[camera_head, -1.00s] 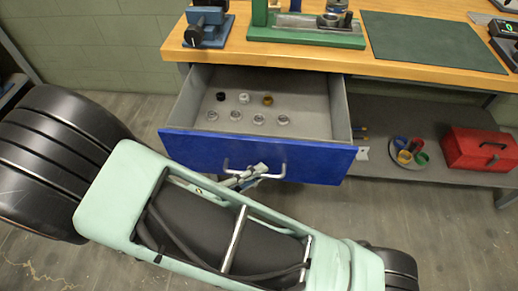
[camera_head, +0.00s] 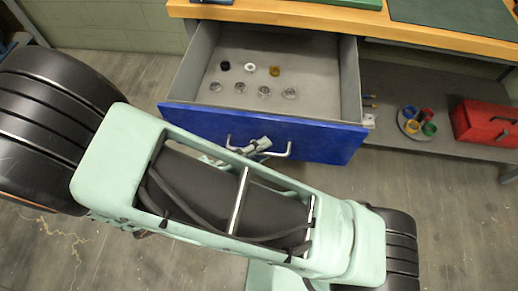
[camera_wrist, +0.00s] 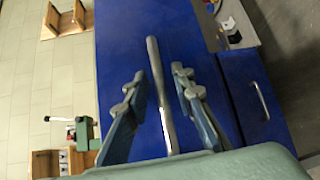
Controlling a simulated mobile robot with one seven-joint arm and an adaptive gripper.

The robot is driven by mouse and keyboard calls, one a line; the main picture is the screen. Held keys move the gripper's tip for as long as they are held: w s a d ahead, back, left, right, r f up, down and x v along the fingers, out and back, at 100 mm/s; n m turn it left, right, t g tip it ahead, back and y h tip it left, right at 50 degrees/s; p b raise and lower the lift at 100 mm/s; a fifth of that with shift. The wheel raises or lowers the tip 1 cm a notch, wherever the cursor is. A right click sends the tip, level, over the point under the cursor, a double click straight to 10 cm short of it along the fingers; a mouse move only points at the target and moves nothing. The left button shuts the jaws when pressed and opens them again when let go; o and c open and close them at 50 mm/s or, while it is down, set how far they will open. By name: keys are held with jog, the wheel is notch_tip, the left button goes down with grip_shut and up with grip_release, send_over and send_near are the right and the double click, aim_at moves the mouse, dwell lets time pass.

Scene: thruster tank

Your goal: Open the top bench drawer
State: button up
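The top bench drawer (camera_head: 330,139) has a blue front and is pulled well out from under the wooden bench top. Its bar handle (camera_head: 284,152) runs along the front. My gripper (camera_head: 256,146) is at the handle, its body mostly hidden by my arm. In the wrist view, the fingers of my gripper (camera_wrist: 158,88) stand apart on either side of the handle (camera_wrist: 156,62), with gaps visible beside the bar. The blue drawer front (camera_wrist: 118,40) lies behind it.
Small caps (camera_head: 250,67) and several clear round pieces lie inside the drawer. The bench top (camera_head: 300,15) is above. On the lower shelf at right are a tray of coloured cups (camera_head: 418,122) and a red toolbox (camera_head: 482,122). Floor in front is open.

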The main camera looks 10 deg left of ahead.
jog(key=v, duration=1.2)
dwell(0.5)
